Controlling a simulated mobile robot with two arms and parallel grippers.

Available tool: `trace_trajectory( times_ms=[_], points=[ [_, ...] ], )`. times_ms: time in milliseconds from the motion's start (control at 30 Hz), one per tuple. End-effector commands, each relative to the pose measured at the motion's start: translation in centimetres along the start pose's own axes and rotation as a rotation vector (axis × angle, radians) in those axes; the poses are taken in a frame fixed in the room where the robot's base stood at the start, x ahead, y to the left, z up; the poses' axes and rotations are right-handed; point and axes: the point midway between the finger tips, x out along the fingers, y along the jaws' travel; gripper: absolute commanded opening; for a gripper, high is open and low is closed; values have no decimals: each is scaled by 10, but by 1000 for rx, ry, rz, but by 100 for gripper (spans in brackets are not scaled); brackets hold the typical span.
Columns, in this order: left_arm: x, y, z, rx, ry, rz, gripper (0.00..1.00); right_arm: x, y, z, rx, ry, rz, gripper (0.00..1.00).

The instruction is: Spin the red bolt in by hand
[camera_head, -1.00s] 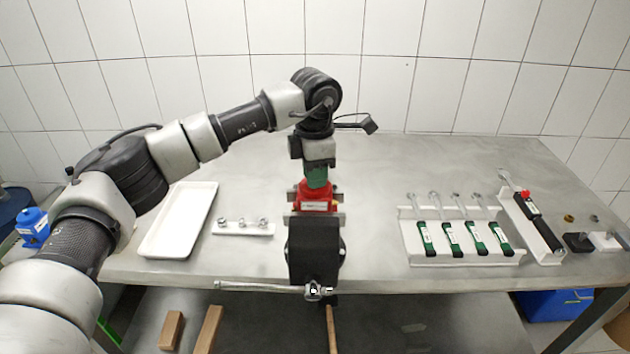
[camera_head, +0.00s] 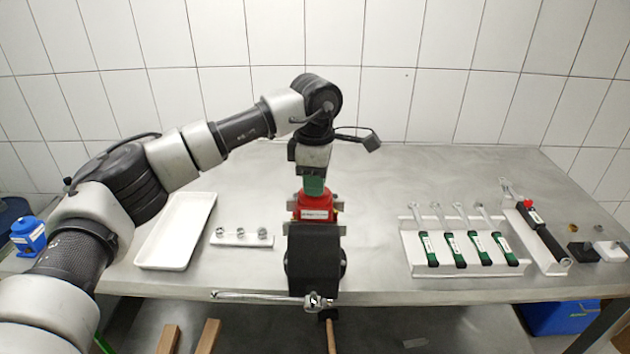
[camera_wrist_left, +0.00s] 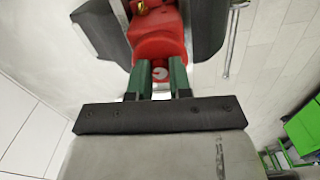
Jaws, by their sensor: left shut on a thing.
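A red pump body (camera_head: 316,206) with a white label sits clamped in the dark vise (camera_head: 314,262) at the middle of the bench front. My left gripper (camera_head: 314,187) comes down on it from above, its green fingers at the top of the red body. In the left wrist view, the gripper (camera_wrist_left: 161,76) has its two green fingers on either side of a small pale round head (camera_wrist_left: 161,73) at the end of the red body (camera_wrist_left: 158,40). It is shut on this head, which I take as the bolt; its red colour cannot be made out. My right gripper is out of view.
A white tray (camera_head: 152,260) and a strip with several sockets (camera_head: 241,239) lie left of the vise. A rack of green-handled wrenches (camera_head: 408,266) and a black torque wrench (camera_head: 541,236) lie right. The vise handle (camera_head: 262,298) juts out in front.

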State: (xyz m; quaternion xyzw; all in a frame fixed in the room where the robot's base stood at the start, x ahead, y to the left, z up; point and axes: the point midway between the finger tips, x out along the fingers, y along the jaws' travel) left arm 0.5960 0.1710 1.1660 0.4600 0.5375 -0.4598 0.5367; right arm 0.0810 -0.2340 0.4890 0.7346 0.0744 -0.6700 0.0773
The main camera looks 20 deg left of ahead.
Motion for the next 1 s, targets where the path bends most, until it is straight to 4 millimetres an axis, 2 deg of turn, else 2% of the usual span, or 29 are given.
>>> trace_trajectory(
  times_ms=[167,200,367,633,733,867,1000],
  points=[
    [-2,1,0,-3,-2,5,0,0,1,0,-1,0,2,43],
    [-2,1,0,-3,-2,5,21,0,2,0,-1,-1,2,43],
    [-2,1,0,-3,-2,4,46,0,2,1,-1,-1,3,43],
    [-1,0,0,-2,-1,2,46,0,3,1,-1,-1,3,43],
    [-7,1,0,-3,-2,4,46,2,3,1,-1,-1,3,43],
    [-25,1,0,-3,-3,6,46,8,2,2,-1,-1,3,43],
    [-55,1,1,-3,-3,6,46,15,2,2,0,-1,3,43]
  ],
)
